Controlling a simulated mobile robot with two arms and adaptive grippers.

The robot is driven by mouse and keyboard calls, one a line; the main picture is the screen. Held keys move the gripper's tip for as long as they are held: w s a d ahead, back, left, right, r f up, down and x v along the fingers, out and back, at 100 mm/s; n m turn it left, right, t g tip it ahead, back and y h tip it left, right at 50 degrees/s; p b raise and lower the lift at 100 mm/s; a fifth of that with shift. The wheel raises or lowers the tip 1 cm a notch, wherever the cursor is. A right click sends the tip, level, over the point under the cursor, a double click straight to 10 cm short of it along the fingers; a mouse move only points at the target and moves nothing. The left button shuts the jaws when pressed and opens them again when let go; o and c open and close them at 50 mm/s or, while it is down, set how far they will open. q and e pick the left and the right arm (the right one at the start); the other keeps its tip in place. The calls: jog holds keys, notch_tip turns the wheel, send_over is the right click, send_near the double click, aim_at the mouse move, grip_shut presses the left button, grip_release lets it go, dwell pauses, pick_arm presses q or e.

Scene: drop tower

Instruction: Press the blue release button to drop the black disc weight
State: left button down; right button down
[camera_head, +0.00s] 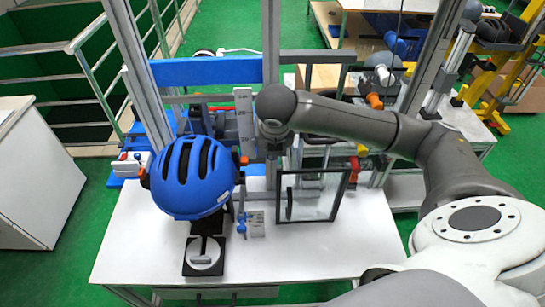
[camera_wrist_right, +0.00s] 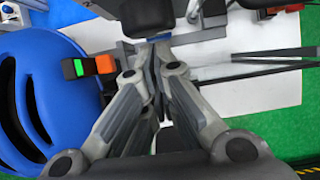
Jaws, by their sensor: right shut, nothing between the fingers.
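My right arm reaches in from the right in the head view, with its wrist over the drop tower. My right gripper (camera_wrist_right: 156,55) is shut and empty, pointing at the tower's parts. In the head view the gripper (camera_head: 272,150) is small and partly hidden under the wrist. A black rounded part (camera_wrist_right: 146,16) lies just beyond the fingertips in the right wrist view; I cannot tell if it is the disc weight. I cannot make out the blue release button in either view. My left gripper is not in view.
A blue helmet (camera_head: 192,180) is on a stand at the left of the white table (camera_head: 290,255). A glass-paned frame (camera_head: 315,195) stands right of the helmet. Metal posts (camera_head: 139,75) rise behind. The front right tabletop is clear.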

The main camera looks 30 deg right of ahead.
jog(key=b+x, duration=0.2)
jog(key=x, duration=0.4)
jog(key=shift+s, duration=0.1)
jog(key=shift+f, duration=0.2)
